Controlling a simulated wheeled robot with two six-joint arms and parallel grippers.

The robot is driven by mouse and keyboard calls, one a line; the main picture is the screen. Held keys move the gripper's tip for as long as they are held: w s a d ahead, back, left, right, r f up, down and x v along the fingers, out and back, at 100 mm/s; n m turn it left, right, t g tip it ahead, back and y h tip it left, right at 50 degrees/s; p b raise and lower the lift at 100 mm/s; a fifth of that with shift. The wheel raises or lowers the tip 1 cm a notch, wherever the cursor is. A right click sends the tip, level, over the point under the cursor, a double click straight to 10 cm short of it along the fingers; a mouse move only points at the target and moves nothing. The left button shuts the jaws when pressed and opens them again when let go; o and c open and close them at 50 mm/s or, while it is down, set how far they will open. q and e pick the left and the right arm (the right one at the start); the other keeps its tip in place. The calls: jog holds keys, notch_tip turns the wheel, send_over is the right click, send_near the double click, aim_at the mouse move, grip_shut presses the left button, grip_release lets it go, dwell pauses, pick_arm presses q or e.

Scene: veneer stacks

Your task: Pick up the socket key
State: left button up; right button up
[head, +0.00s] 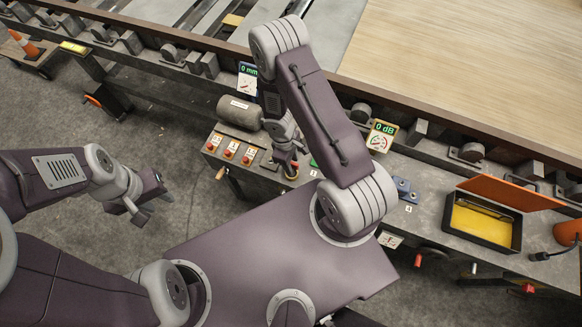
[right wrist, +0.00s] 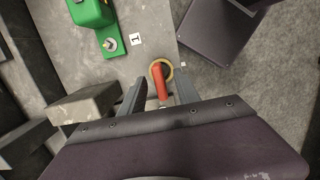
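A red handle (right wrist: 160,82) with a brass-coloured ring around it stands near the bench edge in the right wrist view. It looks like the socket key, but its lower part is hard to make out. My right gripper (right wrist: 160,98) has its fingers on either side of the red handle, with gaps showing, so it is open. In the head view the right gripper (head: 286,160) points down at the bench over the brass ring (head: 291,173). My left gripper (head: 152,207) hangs empty over the floor, its fingers apart.
A green block (right wrist: 92,12) with a bolt lies near the key. Red switches (head: 231,150) and a grey cylinder (head: 240,112) stand left of the right gripper. A black tray (head: 451,221) with an orange lid and blue parts (head: 404,187) are to the right.

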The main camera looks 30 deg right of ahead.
aim_at(293, 168)
jog(key=f, duration=0.1)
jog(key=f+b, duration=0.1)
jog(key=f, duration=0.1)
jog(key=shift+s+d+f+b, duration=0.2)
jog(key=shift+s+d+b, duration=0.05)
jog(key=shift+s+b, duration=0.15)
jog(key=shift+w, duration=0.1)
grip_shut()
jog(key=shift+r, duration=0.1)
